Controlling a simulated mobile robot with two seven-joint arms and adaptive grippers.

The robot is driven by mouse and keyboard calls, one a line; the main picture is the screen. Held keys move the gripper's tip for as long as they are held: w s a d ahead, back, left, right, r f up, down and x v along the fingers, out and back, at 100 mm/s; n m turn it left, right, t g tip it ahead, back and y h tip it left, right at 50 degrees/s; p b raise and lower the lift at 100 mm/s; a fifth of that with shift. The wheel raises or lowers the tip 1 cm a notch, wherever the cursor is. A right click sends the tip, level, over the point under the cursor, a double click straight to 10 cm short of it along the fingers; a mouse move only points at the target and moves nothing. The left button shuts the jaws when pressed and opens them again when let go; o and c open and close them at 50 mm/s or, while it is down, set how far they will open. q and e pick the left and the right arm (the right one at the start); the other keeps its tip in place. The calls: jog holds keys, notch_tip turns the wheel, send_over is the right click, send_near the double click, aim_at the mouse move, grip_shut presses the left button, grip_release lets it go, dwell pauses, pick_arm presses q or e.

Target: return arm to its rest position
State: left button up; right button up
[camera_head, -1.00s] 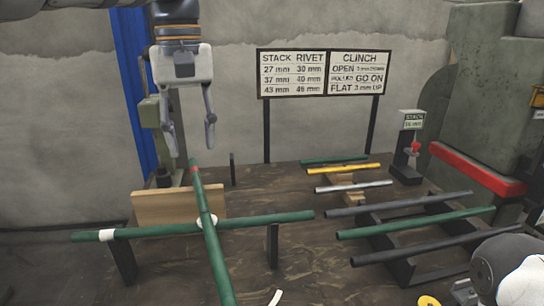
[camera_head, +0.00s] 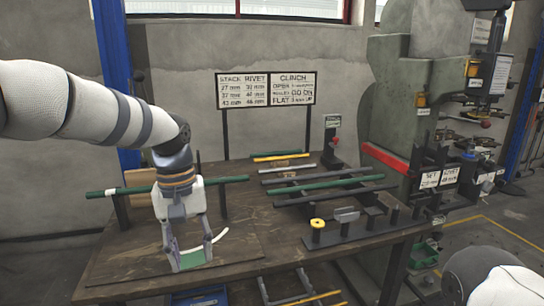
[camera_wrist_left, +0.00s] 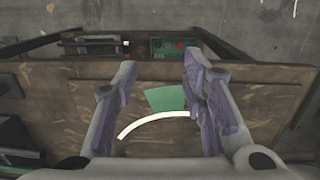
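My left gripper (camera_head: 192,262) hangs over the front left of the wooden workbench (camera_head: 125,262), fingers pointing down. It also shows in the left wrist view (camera_wrist_left: 160,95), with its two fingers well apart and nothing clamped between them. A flat green patch (camera_wrist_left: 165,98) and a curved white strip (camera_wrist_left: 150,121) lie on the bench below and between the fingers. My left arm comes in from the left edge and hides part of the bench. My right gripper is out of view; a rounded grey-white part of mine fills the bottom right corner.
A long green tube (camera_head: 225,181) lies behind my left gripper. More tubes (camera_head: 325,185) rest on a rack to the right. A dark bar (camera_head: 350,237) with a yellow-topped post (camera_head: 317,224) stands near the front edge. The press (camera_head: 395,100) stands at right.

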pick_arm(q)
jog(key=s+f+m+g+h, duration=0.1)
jog(key=s+f, duration=0.9)
jog(key=f, duration=0.3)
jog(key=s+f+m, duration=0.1)
jog(key=s+f, duration=0.8)
jog(key=f, duration=0.4)
jog(key=s+a+y, duration=0.1)
jog(key=s+a, duration=0.2)
jog(key=s, duration=0.9)
jog(key=s+a+f+m, duration=0.1)
jog(key=s+a, duration=0.3)
jog(key=s, duration=0.9)
jog(key=shift+s+f+g+y+p, duration=0.25)
jog(key=shift+g+y+p, duration=0.1)
jog(key=shift+g+y, duration=0.05)
jog(key=shift+a, duration=0.1)
